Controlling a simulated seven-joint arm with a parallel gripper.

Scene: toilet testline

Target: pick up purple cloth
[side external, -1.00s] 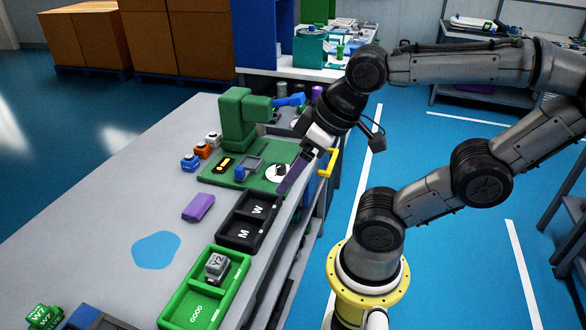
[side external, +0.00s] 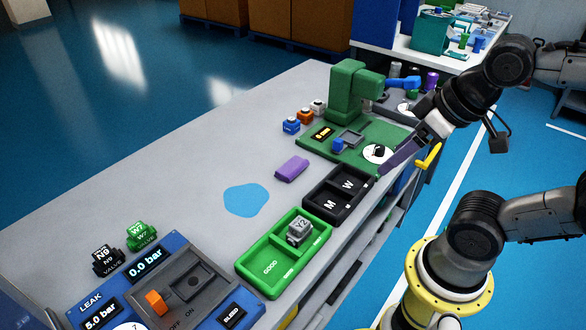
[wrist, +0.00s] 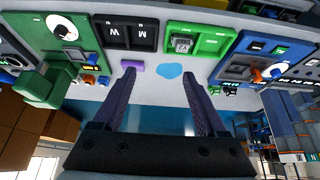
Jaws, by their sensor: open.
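The purple cloth (side external: 292,168) is a small flat folded block lying on the grey table, left of the black tray. It also shows in the wrist view (wrist: 132,66), near the tip of the left finger in the picture. My gripper (wrist: 158,74) is open, with two long purple fingers spread wide and nothing between them. In the side view my gripper (side external: 384,171) hangs tilted by the right edge of the table, near the far corner of the black tray and apart from the cloth. Only one finger shows clearly there.
The black tray (side external: 318,216) marked M and W lies between cloth and table edge. A green tray (side external: 243,262) holds a grey Y2 part. A green press (side external: 345,92) and small blue, orange and white parts stand behind. A flat blue patch (side external: 246,200) lies on otherwise clear table.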

